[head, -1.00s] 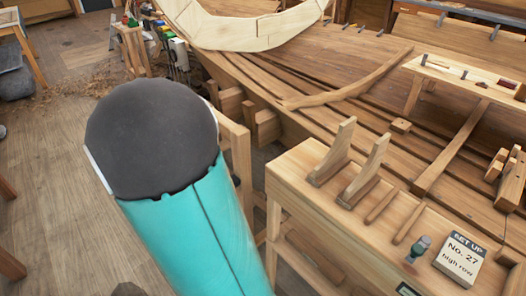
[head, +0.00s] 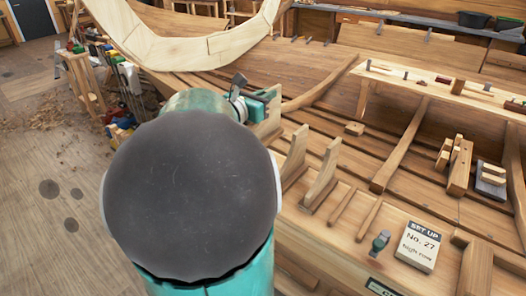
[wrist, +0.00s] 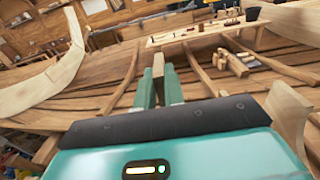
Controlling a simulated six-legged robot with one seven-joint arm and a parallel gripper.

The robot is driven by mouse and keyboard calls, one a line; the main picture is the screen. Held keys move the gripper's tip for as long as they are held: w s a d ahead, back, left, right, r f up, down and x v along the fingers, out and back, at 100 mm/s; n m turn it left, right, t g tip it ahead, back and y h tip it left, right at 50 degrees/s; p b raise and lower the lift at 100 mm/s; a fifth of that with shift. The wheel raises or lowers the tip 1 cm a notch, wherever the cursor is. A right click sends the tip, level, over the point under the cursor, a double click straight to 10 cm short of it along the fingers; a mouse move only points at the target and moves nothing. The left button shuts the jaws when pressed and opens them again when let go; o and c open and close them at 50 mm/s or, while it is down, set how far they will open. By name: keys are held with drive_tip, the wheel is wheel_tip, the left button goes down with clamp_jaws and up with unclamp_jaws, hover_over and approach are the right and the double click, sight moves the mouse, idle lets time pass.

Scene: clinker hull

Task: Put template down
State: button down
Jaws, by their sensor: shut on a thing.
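My gripper (head: 262,101) is shut on a pale wooden template (head: 269,122), past the far left end of the bench in the head view. In the wrist view the template's end (wrist: 158,66) shows between the two green fingers. The fingers and my arm hide much of it, and I cannot tell whether it touches anything below. Two similar upright wooden pieces, the nearer (head: 322,176) and the farther (head: 294,158), stand on the bench (head: 335,237) to the right of my gripper.
Two thin sticks (head: 341,207), a small teal-handled tool (head: 381,241) and a sign (head: 417,246) reading "SET UP No. 27 high row" are on the bench. The planked hull (head: 330,75) lies behind. A large curved frame (head: 195,50) rises at the upper left. Wooden blocks (head: 460,165) sit at right.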

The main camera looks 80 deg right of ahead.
wheel_tip(320, 180, down, 9)
drive_tip(key=shift+w+r, duration=0.1)
drive_tip(key=shift+w, duration=0.05)
idle(0.4)
drive_tip(key=c, duration=1.5)
unclamp_jaws()
drive_tip(key=shift+f, duration=0.2)
drive_tip(key=shift+w+a+r, duration=0.1)
drive_tip(key=shift+a+r, duration=0.05)
drive_tip(key=v, duration=1.1)
drive_tip(key=shift+a, duration=0.35)
